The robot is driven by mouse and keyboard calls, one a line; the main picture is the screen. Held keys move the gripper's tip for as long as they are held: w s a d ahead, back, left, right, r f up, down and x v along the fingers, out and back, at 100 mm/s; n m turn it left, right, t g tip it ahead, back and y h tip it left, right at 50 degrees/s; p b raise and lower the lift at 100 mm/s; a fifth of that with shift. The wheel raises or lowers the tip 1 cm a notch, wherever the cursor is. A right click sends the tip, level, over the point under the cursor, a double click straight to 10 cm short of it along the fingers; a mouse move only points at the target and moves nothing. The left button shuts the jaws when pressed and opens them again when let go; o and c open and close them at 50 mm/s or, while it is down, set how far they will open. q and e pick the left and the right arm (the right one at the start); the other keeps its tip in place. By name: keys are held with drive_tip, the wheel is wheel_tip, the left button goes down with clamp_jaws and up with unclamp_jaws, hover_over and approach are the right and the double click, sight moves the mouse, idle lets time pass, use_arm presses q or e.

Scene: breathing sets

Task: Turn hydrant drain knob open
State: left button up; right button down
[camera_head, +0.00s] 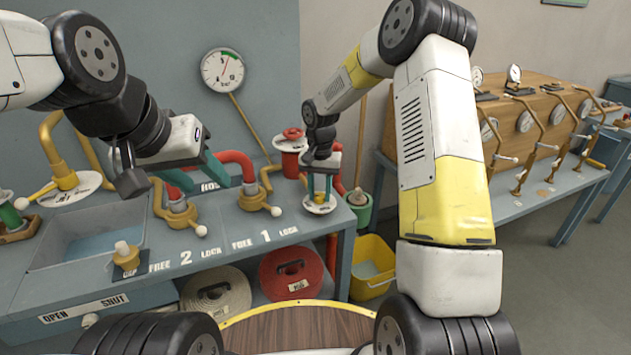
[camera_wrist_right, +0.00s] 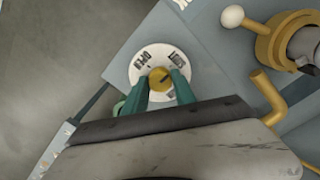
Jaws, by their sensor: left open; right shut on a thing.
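The drain knob (camera_wrist_right: 160,79) is small, round and yellow, at the middle of a white dial (camera_wrist_right: 150,52) marked OPEN and SHUT. The dial also shows in the head view (camera_head: 320,208), at the right end of the bench. My right gripper (camera_head: 320,190) points down over it, and its green fingers (camera_wrist_right: 161,92) are shut on the knob, one on each side. A dark line crosses the knob's top; which mark it points to is hard to tell. My left gripper (camera_head: 193,176) is open and empty above the bench, near the red hose connections.
Yellow valves with white-tipped levers (camera_head: 263,203) stand left of the dial. A red hydrant (camera_head: 291,150) stands behind it. A yellow bucket (camera_head: 372,268) is on the floor to the right. Coiled hoses (camera_head: 291,272) lie under the bench. A second bench with gauges (camera_head: 525,122) is at the right.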

drive_tip(key=shift+n, duration=0.3)
drive_tip(key=n, duration=0.3)
drive_tip(key=shift+n, duration=0.4)
drive_tip(key=n, duration=0.3)
drive_tip(key=shift+n, duration=0.3)
drive_tip(key=n, duration=0.4)
drive_tip(key=shift+n, duration=2.3)
drive_tip(key=c, duration=1)
unclamp_jaws()
